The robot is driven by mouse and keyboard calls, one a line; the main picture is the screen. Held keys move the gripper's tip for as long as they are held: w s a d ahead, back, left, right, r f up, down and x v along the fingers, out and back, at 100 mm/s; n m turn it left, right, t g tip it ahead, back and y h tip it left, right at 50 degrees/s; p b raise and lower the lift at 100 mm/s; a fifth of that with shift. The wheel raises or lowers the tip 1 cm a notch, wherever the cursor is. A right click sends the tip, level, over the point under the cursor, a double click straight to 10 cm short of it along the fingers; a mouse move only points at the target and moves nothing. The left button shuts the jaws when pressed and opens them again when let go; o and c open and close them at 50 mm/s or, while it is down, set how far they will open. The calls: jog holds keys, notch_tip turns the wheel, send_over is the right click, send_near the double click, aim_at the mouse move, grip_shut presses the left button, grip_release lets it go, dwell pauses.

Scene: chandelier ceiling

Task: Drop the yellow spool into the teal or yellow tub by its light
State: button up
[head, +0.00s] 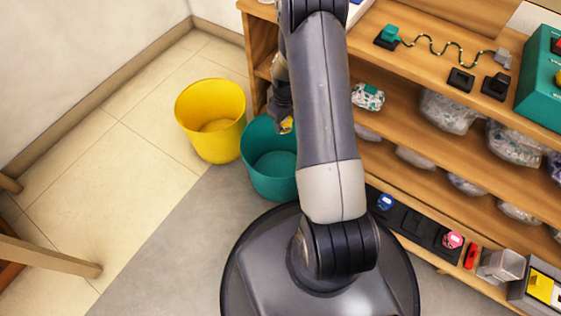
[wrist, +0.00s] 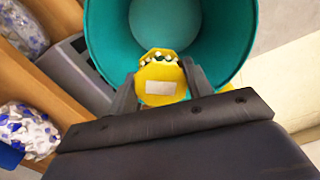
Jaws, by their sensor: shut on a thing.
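The yellow spool (wrist: 162,82), with a white label, is held between the fingers of my gripper (wrist: 158,85) in the wrist view. Teal tub (wrist: 105,55) lies beneath and beyond it, its inside appearing empty. In the head view the teal tub (head: 265,183) stands on the floor in front of the shelf end, right of the yellow tub (head: 212,150). My gripper (head: 285,122) is over the teal tub's back rim area, with a small part of the spool (head: 287,125) showing. My arm hides the teal tub's right side. I cannot make out a lit light for either tub.
A wooden shelf unit (head: 430,75) with bagged items runs along the right. A teal box (head: 540,85) with red and yellow parts sits on its top right. Blue (head: 385,202) and pink (head: 452,240) round items sit on the low shelf.

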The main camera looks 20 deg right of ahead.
jog(key=shift+f+b, duration=0.6)
jog(key=shift+f, duration=0.75)
jog(key=o, duration=1.1)
jog(key=shift+r, duration=0.15)
notch_tip(320, 180, up, 11)
jog(key=p, duration=0.4)
jog(key=shift+f, duration=0.2)
